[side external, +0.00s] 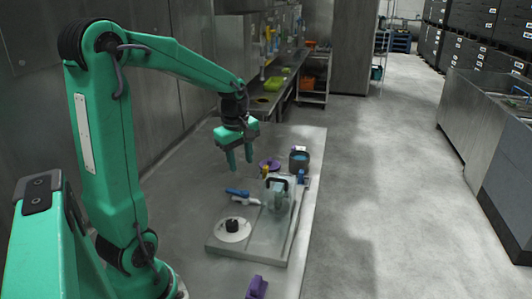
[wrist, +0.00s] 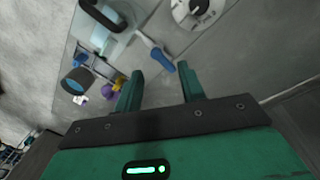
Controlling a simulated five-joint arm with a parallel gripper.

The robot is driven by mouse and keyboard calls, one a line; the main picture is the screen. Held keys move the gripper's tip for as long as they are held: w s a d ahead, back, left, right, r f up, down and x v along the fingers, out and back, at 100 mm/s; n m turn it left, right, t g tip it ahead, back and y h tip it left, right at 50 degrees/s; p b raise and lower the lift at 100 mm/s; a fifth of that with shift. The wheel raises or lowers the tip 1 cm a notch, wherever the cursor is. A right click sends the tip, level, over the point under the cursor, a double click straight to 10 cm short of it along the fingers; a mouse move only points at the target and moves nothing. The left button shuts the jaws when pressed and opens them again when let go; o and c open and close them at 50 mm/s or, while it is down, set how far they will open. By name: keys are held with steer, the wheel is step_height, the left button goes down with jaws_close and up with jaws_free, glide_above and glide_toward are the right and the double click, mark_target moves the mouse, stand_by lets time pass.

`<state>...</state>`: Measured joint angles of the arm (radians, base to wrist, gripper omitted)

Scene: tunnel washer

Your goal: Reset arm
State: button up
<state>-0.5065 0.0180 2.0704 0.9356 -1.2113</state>
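My green arm reaches over the metal table. My gripper (side external: 238,158) hangs above the table, behind the grey board, pointing down. In the wrist view my gripper (wrist: 157,85) shows two green fingers apart with nothing between them, so it is open. A blue-and-white handled tool (side external: 238,194) lies on the grey board; it also shows in the wrist view (wrist: 156,50), beyond the fingertips. A round white dial with a black knob (side external: 233,229) sits on the board's near left part, and it shows at the top of the wrist view (wrist: 197,10).
The grey board (side external: 262,249) carries a clear block with a dark handle (side external: 278,196). Behind it stand a dark cup with blue inside (side external: 299,160) and a purple-and-yellow item (side external: 268,165). A purple block (side external: 256,288) lies at the front edge. The table's left part is clear.

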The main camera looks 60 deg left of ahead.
steer(key=s+d+r+m+t, duration=0.2)
steer(key=s+d+m, duration=0.3)
steer(key=d+m, duration=0.4)
steer(key=s+d+r+m+t, duration=0.2)
steer(key=s+d+r+m, duration=0.2)
steer(key=d+m, duration=0.5)
steer(key=shift+s+m+h, duration=0.3)
steer(key=shift+s+m, duration=0.1)
steer(key=shift+m, duration=0.4)
steer(key=shift+a+r, duration=0.1)
steer(key=shift+r, duration=0.05)
stand_by(2.8)
steer(key=w+a+f+n+g, duration=0.3)
steer(key=w+a+n, duration=0.5)
steer(key=a+n, duration=0.45)
steer(key=shift+w+a+f+n+g, duration=0.35)
steer(key=shift+a+f+n, duration=1.1)
steer(key=shift+a+n, duration=0.7)
steer(key=shift+w+a+f+n+g, duration=0.2)
steer(key=shift+a+f+n+g, duration=0.2)
steer(key=shift+a+f+n, duration=1.4)
steer(key=shift+w+a+f+n+g, duration=0.35)
steer(key=shift+a+f+n, duration=0.7)
steer(key=shift+a+n, duration=1.5)
steer(key=shift+d, duration=0.2)
